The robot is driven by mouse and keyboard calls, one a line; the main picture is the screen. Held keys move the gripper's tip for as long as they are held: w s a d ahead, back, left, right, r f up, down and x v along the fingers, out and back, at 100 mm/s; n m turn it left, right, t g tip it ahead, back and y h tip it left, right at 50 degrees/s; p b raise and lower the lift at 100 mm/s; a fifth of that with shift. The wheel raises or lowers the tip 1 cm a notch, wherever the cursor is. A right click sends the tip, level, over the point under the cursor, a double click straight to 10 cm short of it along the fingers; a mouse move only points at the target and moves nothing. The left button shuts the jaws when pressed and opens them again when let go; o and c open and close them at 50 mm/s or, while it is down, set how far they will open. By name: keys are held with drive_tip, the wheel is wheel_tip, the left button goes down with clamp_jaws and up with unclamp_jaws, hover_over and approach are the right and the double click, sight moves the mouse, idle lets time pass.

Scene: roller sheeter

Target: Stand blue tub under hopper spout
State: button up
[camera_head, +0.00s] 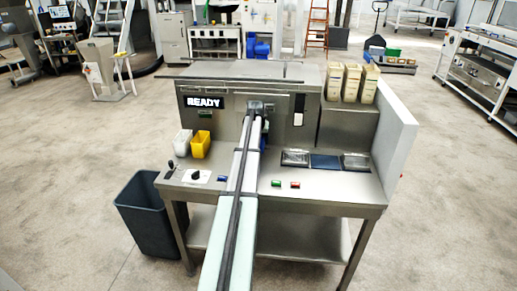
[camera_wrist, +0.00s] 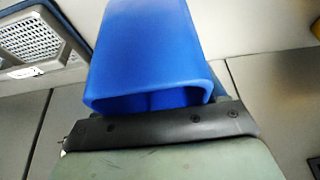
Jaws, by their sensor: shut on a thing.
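The blue tub (camera_wrist: 150,50) fills the upper middle of the wrist view, its open mouth facing the camera. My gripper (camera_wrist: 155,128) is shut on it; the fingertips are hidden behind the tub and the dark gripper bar. In the head view my gripper (camera_head: 258,108) is in front of the machine's front panel, above the worktop, and my arm hides most of the tub. I cannot clearly make out the hopper spout in either view, so the tub's place relative to it cannot be told.
A white tub (camera_head: 183,143) and a yellow tub (camera_head: 201,144) stand left of my arm. Beige containers (camera_head: 352,82) stand on the right shelf. Shallow trays (camera_head: 325,162) and buttons (camera_head: 276,183) are on the right worktop. A dark bin (camera_head: 145,215) stands on the floor.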

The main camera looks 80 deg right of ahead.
drive_tip(key=shift+d+f, duration=0.15)
drive_tip(key=shift+f, duration=2.4)
drive_tip(key=shift+f, duration=0.1)
drive_tip(key=o, duration=1.1)
drive_tip(key=v, duration=1.2)
drive_tip(key=shift+w, duration=0.1)
